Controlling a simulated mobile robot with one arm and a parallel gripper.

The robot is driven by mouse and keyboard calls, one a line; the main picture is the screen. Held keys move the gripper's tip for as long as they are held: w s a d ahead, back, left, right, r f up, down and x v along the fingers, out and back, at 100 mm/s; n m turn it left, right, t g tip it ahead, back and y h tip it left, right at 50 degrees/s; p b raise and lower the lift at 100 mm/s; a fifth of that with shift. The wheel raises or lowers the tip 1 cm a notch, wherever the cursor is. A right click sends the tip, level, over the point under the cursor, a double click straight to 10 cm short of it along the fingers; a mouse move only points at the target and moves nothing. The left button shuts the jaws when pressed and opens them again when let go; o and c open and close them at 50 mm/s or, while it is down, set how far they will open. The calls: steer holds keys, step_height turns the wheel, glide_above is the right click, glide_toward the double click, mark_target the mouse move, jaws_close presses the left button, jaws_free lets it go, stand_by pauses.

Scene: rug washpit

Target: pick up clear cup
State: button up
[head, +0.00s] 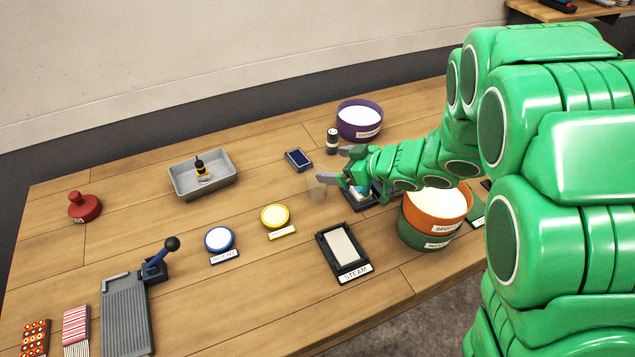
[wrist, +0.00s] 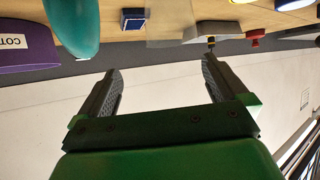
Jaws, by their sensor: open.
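The clear cup (head: 316,188) is a faint, see-through shape standing on the wooden table in the head view, just left of and below my gripper's fingertips. In the wrist view a pale translucent patch at the top middle may be the cup, but its outline is too faint to be sure. My gripper (head: 338,166) reaches in from the right, low over the table, with its fingers pointing left. In the wrist view my gripper (wrist: 160,66) is open, with nothing between its fingers.
A blue-faced box (head: 299,159), a black canister (head: 333,143) and a purple tub (head: 360,121) stand behind my gripper. A STEAM tray (head: 343,251) and stacked orange and green tubs (head: 436,212) are in front. A grey tray (head: 203,187) and yellow dish (head: 275,216) lie left.

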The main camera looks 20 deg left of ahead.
mark_target(312, 174)
steer(key=shift+g, duration=0.3)
steer(key=shift+s+a+f, duration=0.1)
steer(key=shift+a+f, duration=1.3)
steer(key=shift+a, duration=0.3)
steer(key=shift+s+a+f, duration=0.1)
steer(key=shift+a+f, duration=1.3)
steer(key=shift+a, duration=0.25)
steer(key=c, duration=1.1)
